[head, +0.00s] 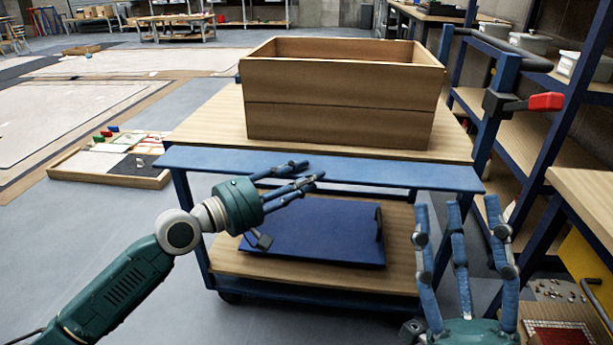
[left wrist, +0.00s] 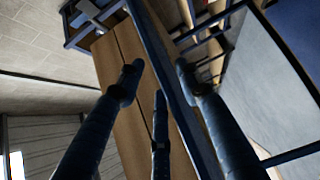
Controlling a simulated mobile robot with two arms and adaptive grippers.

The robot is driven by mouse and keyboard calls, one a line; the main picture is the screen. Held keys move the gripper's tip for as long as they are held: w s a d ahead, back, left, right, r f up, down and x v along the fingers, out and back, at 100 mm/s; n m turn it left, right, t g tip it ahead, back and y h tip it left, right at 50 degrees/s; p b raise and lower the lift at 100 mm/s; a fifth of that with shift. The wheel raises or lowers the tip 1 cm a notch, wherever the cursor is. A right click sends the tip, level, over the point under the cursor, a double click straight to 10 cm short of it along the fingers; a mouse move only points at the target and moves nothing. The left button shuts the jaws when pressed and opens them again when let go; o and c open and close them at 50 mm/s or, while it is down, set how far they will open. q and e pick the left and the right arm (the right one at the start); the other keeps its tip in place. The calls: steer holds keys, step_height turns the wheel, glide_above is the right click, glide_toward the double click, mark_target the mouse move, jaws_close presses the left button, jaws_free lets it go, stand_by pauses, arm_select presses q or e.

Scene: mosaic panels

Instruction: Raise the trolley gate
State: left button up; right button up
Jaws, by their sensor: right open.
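The trolley has a wooden top (head: 205,130) and a blue flap-like bar (head: 400,176) along its near edge, which looks like the gate. In the left wrist view a long blue edge (left wrist: 165,62) runs between my fingers; I cannot tell if it is the same part. My left gripper (head: 288,205) is open, its fingers reaching right just in front of and below the blue bar. I cannot tell whether they touch it. My right gripper (head: 456,200) is open and empty, fingers pointing up near the trolley's right front corner.
A wooden crate (head: 340,125) stands on the trolley top. A dark blue panel (head: 330,243) lies on the lower shelf. A rack with a red-handled clamp (head: 545,102) stands close on the right. A shallow tray (head: 112,178) lies on the floor at left.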

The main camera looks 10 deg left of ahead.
mark_target(307, 174)
arm_select(q)
steer(key=shift+w+d, duration=0.25)
jaws_close()
arm_select(e)
steer(key=shift+r, duration=0.1)
